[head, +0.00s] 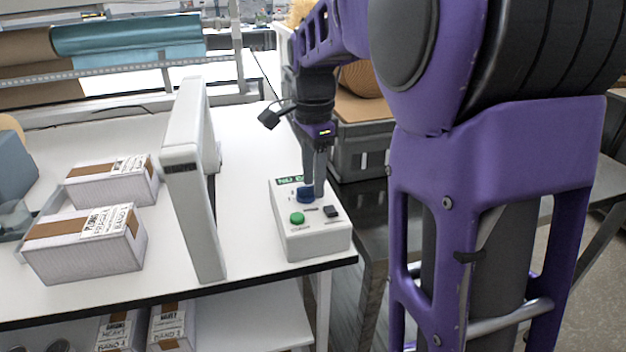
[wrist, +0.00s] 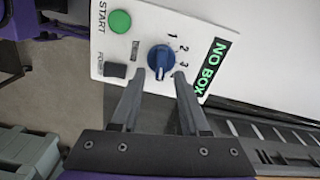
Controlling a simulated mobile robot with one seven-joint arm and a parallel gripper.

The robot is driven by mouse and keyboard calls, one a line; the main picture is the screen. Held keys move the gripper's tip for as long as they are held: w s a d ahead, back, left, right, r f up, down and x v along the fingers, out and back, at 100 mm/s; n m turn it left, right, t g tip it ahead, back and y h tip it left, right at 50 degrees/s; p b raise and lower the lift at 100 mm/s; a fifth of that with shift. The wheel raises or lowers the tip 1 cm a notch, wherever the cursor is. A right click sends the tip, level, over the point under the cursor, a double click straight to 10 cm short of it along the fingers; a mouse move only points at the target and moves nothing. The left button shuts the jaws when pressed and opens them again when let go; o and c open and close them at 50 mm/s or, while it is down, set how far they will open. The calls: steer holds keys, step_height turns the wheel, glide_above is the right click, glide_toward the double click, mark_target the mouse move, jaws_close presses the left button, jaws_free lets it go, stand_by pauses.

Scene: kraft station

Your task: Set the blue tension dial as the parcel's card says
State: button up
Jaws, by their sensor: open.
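The blue tension dial (wrist: 161,60) sits on a white control box (head: 300,242), with numbers 1, 2 and 3 printed beside it. Its white pointer mark is toward the fingers in the wrist view, away from the 1. My gripper (wrist: 158,78) is open, its fingertips on either side of the dial's near part; I cannot tell whether they touch it. In the head view my gripper (head: 313,192) is down over the dial (head: 305,196) and partly hides it. The front parcel (head: 85,252) lies at left with a white card (head: 107,221); its small print is hard to read.
A green START button (wrist: 120,21), a black FORCE button (wrist: 115,70) and a green NO BOX display (wrist: 212,66) are close to the dial. A grey upright frame (head: 190,190) stands between parcels and box. A second parcel (head: 110,185) lies behind the first.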

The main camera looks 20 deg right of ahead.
jaws_close()
stand_by(0.3)
steer(key=shift+n, duration=0.3)
steer(key=n+p, duration=0.2)
steer(key=shift+w+a+r+n, duration=0.1)
steer(key=shift+w+n, duration=0.15)
steer(key=shift+n, duration=0.05)
steer(key=n, duration=0.1)
steer(key=n+p, duration=0.1)
steer(key=n, duration=0.1)
steer(key=n+p, duration=0.1)
steer(key=shift+w+a+n, duration=0.2)
steer(key=shift+w+n, duration=0.05)
steer(key=shift+n, duration=0.05)
steer(key=n+p, duration=0.2)
steer(key=n, duration=0.1)
steer(key=shift+w+a+n, duration=0.1)
steer(key=shift+a+n, duration=0.1)
steer(key=shift+n, duration=0.1)
steer(key=n, duration=0.2)
steer(key=n+p, duration=0.1)
steer(key=n, duration=0.1)
steer(key=shift+w+a, duration=0.1)
steer(key=shift+a, duration=0.2)
steer(key=shift+n, duration=0.3)
